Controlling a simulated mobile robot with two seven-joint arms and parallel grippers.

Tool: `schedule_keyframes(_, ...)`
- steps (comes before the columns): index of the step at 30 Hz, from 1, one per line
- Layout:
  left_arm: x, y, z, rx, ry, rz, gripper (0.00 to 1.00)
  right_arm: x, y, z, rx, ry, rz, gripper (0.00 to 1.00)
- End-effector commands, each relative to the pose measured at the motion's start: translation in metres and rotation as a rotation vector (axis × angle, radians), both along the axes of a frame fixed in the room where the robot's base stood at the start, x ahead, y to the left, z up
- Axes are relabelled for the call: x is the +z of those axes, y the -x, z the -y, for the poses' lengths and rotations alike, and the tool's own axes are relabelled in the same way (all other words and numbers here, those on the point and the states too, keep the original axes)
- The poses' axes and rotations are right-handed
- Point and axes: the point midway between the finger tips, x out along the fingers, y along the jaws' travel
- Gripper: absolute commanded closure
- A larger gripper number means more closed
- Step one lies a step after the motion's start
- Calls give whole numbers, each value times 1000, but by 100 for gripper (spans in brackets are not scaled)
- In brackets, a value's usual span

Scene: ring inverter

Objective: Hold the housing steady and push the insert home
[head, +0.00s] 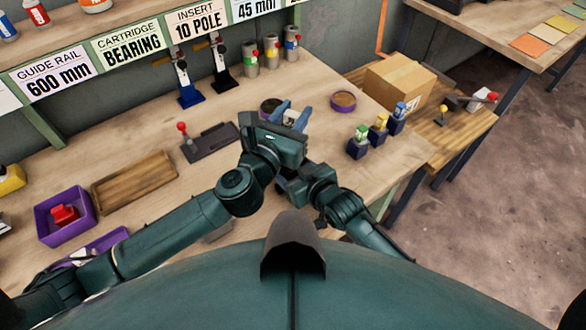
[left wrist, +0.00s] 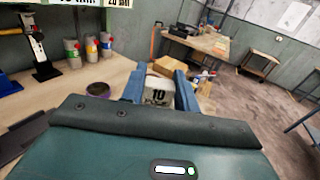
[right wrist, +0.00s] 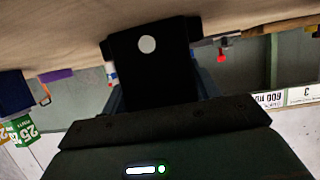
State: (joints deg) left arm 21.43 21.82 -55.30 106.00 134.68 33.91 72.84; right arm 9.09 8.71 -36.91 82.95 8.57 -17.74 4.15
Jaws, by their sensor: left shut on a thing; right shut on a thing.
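My left gripper (head: 291,115) is at the middle of the bench, its blue fingers apart around a pale block marked 10, the insert (left wrist: 158,98). In the left wrist view the left gripper's fingers (left wrist: 160,82) sit on either side of that block. My right gripper (right wrist: 160,85) is shut on a black block with a white round spot, seemingly the housing (right wrist: 147,75). In the head view the right gripper is close below the left one, and its fingers and the housing are mostly hidden. I cannot tell whether insert and housing touch.
Several small coloured-top blocks (head: 380,130) stand right of the grippers, with a purple round dish (head: 344,101) behind. A dark red-knobbed fixture (head: 210,140) and a wooden tray (head: 134,181) lie left. A purple bin (head: 66,214) is farther left. Cans (head: 271,50) line the back.

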Motion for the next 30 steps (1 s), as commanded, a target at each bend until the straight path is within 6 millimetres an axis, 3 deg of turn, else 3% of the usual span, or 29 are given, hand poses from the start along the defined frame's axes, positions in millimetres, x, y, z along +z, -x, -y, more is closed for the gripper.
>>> schedule_keyframes(9,0,0,0,0,0,1,92,0,0,0,0,1,-1,71)
schedule_keyframes(10,0,0,0,0,0,1,92,0,0,0,0,1,-1,38)
schedule_keyframes(18,0,0,0,0,0,0,92,0,0,0,0,1,-1,15)
schedule_keyframes(30,0,0,0,0,0,1,92,2,7,5,0,0,-2,14)
